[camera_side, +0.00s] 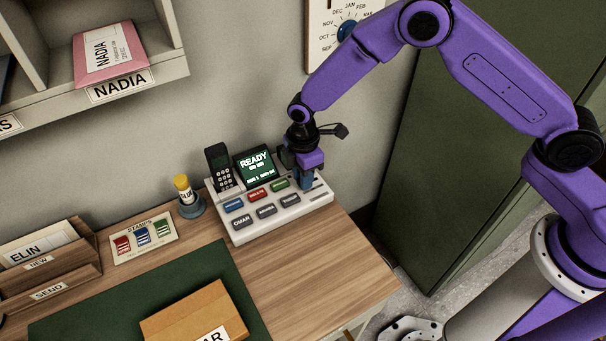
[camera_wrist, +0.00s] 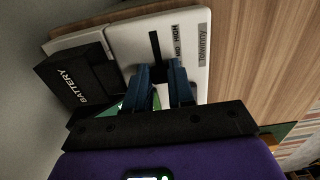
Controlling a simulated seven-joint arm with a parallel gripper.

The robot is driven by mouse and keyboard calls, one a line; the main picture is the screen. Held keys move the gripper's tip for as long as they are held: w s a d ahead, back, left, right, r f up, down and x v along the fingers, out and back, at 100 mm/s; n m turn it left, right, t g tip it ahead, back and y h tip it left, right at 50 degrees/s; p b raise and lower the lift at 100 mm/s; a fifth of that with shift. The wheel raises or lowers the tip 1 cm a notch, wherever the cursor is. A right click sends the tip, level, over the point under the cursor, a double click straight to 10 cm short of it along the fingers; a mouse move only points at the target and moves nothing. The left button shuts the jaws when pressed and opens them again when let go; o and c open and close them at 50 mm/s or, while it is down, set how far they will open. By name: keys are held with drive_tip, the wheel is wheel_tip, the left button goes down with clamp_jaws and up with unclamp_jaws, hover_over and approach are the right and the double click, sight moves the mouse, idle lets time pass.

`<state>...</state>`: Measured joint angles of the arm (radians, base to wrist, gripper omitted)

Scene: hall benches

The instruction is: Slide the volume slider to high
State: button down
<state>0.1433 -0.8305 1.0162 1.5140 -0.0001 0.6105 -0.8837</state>
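The desk phone console (camera_side: 262,223) is a pale unit with a handset, a lit screen reading READY and several coloured buttons. My gripper (camera_side: 307,184) points down over its right part. In the wrist view, my gripper's two blue fingers (camera_wrist: 160,70) stand apart at the near part of a black slider slot (camera_wrist: 154,45). The HIGH label (camera_wrist: 176,32) is beside the slot's far end, with MID nearer the fingers. The fingers cover the slot's nearer part.
A black box marked BATTERY (camera_wrist: 75,82) is beside the slot in the wrist view.

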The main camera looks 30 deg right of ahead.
sight(318, 177)
drive_tip(key=shift+d, duration=2.35)
drive_tip(key=c, duration=1.2)
unclamp_jaws()
drive_tip(key=shift+d, duration=0.1)
drive_tip(key=shift+c, duration=0.2)
drive_tip(key=shift+a+r, duration=0.2)
drive_tip(key=shift+r, duration=0.1)
wheel_tip(318, 177, up, 17)
drive_tip(key=shift+d+f, duration=0.1)
